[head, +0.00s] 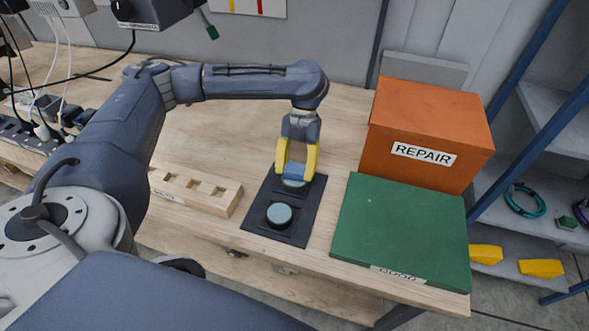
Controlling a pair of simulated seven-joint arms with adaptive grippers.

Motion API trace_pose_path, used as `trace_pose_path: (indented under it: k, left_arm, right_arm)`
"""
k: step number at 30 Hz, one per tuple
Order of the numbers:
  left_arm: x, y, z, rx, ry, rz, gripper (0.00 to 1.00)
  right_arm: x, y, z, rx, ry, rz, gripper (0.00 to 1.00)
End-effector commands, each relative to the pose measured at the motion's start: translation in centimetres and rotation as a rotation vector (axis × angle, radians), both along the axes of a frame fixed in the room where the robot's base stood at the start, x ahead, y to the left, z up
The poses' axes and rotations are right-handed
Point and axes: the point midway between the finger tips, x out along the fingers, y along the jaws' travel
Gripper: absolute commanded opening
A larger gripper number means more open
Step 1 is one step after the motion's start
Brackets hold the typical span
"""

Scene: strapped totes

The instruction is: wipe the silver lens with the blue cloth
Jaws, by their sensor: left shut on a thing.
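My left gripper (296,169) has yellow fingers and is shut on a small blue cloth (295,171). It points down over the far part of a black mat (260,226). A round lens (292,183) lies right under the cloth and is mostly hidden by it; whether they touch, I cannot tell for sure. A second round lens (279,214), pale grey-blue with a dark rim, lies uncovered on the near part of the mat. Which of the two is the silver one is hard to tell. My right gripper is not in view.
A wooden block with square holes (199,190) lies left of the mat. A green box with a label (402,228) is close on the right, with an orange REPAIR box (428,130) behind it. The table behind the mat is clear.

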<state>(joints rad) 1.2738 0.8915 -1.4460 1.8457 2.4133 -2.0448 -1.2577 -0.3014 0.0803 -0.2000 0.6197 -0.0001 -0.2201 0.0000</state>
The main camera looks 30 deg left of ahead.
Motion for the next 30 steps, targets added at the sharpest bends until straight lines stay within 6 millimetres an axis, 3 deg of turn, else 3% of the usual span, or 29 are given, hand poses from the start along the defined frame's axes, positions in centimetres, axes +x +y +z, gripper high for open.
trace_pose_path:
  k: [11,15,30]
  left_arm:
    - [-2.9,-1.3,0.0,0.001,0.001,-0.013,0.19]
    - [-2.8,-1.0,2.5,0.000,-0.003,-0.006,0.19]
    - [-3.1,-0.5,6.8,0.000,-0.001,0.005,0.19]
  right_arm:
    - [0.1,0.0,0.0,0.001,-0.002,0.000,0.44]
    - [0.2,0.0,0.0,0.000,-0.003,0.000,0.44]
    - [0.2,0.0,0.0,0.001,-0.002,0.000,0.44]
